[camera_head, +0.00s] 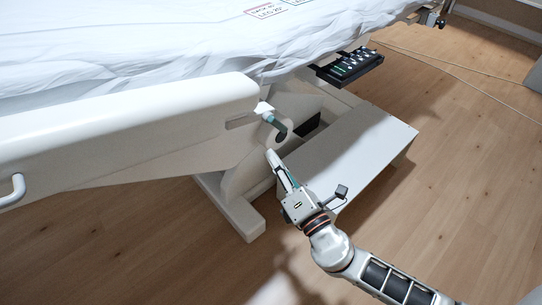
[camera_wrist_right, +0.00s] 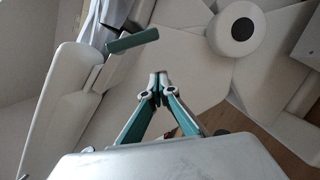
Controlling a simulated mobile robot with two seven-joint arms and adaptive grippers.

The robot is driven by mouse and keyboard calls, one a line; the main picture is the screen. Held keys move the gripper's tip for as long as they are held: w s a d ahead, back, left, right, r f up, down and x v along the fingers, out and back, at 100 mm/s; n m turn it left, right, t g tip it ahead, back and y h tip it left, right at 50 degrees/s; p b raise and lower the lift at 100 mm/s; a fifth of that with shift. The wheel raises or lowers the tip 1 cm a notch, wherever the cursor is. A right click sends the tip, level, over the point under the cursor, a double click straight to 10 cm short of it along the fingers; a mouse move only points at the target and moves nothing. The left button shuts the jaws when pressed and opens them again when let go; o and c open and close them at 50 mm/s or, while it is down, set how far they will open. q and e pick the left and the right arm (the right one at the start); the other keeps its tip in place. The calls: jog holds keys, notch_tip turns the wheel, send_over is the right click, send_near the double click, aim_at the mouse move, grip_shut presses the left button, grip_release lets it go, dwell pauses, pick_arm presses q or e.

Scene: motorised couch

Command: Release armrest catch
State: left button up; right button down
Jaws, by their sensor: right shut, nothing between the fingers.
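The armrest (camera_head: 130,118) is a long white padded rail along the left of the couch in the head view. At its right end sits the catch (camera_head: 274,122), a small dark-green lever on a white mount. In the right wrist view the catch lever (camera_wrist_right: 131,41) shows at upper left, beside the white rail. My right gripper (camera_head: 270,153) is just below the catch in the head view. Its fingertips (camera_wrist_right: 158,80) are together and empty, apart from the lever. My left gripper is not in view.
A white sheet (camera_head: 170,50) covers the couch top. A black control panel (camera_head: 348,66) hangs at the couch side. A white base box (camera_head: 345,150) stands behind my right gripper. Wooden floor (camera_head: 470,200) is open at the right, with a thin cable (camera_head: 460,68) farther back.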

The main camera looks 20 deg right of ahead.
jog(key=s+d+f, duration=0.1)
jog(key=s, duration=0.8)
jog(key=shift+d, duration=0.15)
